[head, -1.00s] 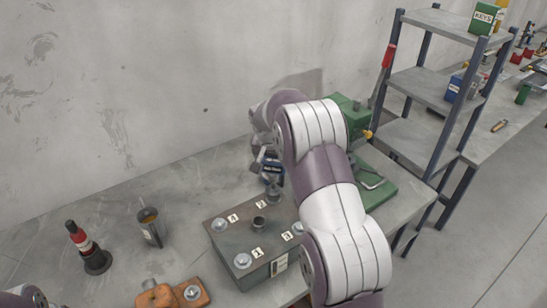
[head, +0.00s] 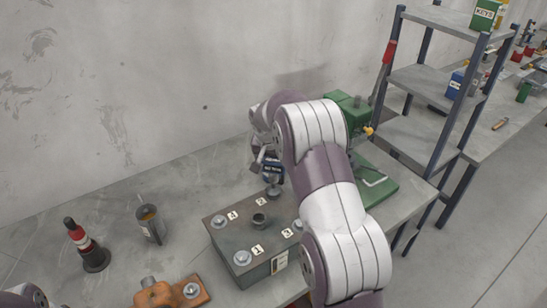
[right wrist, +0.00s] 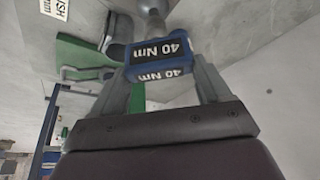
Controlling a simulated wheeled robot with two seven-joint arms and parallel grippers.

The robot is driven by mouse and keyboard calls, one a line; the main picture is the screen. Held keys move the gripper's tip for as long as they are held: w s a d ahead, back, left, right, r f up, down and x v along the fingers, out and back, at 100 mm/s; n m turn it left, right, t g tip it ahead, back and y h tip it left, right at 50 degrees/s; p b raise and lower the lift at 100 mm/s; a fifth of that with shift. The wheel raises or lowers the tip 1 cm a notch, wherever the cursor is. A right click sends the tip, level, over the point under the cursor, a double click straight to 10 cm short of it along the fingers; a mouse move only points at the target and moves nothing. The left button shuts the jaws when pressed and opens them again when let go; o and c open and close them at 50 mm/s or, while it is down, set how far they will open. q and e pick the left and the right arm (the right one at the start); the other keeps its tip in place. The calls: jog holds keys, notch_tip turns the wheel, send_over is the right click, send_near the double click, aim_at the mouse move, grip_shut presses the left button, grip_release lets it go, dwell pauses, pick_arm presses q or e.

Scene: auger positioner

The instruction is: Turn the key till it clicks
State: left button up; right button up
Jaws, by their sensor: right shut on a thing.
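The key is a blue block marked 40 Nm (head: 272,171) with a grey shaft below it. It stands over the back corner bolt (head: 273,192) of a grey metal box (head: 228,241) with numbered labels. Whether it is fully seated on the bolt cannot be told. My right gripper (right wrist: 160,68) is shut on the blue block, with a finger on each side; the shaft (right wrist: 151,8) leads away at the top of the right wrist view. In the head view my right arm hides most of this gripper. My left gripper is not visible; only part of my arm shows at bottom left.
A green machine (head: 375,185) stands close behind my right arm, beside a shelf rack (head: 430,85). The back left of the table is clear.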

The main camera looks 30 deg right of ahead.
jog(key=c, duration=0.4)
jog(key=shift+f+m+b, duration=0.1)
jog(key=shift+m+b, duration=0.2)
jog(key=shift+b, duration=0.15)
jog(key=shift+m+h+b, duration=0.3)
jog(key=shift+m+b, duration=0.2)
jog(key=shift+m, duration=0.2)
jog(key=shift+g, duration=0.3)
